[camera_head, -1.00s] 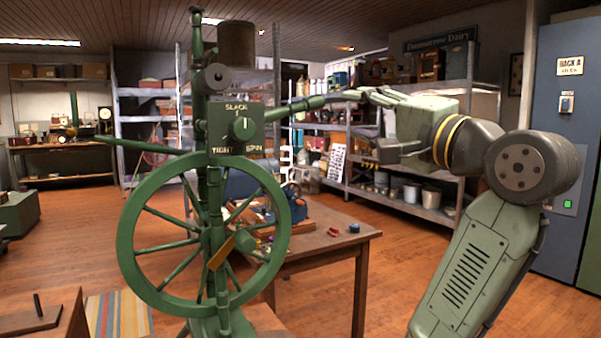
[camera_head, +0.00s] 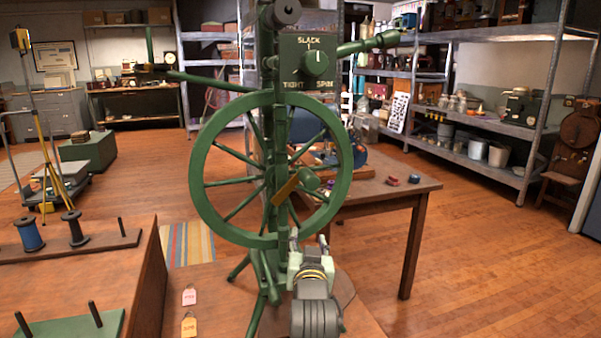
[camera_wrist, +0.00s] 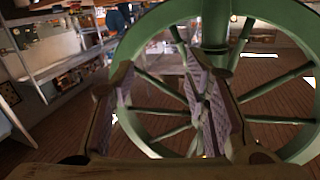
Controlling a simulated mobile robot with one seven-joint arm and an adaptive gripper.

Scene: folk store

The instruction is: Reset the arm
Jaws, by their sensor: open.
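My gripper (camera_head: 309,245) is low in front of the green spinning wheel (camera_head: 195,178) in the head view, with its fingers pointing away from me toward the wheel's lower right rim. In the wrist view, my gripper (camera_wrist: 157,82) shows two separated fingers with pale ribbed pads and nothing held between them. The wheel's rim and spokes (camera_wrist: 300,20) fill the space beyond the fingers. I cannot tell whether a fingertip touches the wheel. A control box (camera_head: 308,63) marked SLACK, TIGHT and SPIN sits above the wheel.
A wooden table (camera_head: 415,187) with a few small items stands behind the wheel. A bench at left holds a blue spool (camera_head: 29,235), a dark spool (camera_head: 74,229) and pegs. Two tags (camera_head: 189,296) lie at the front. Open floor (camera_head: 500,260) is at right.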

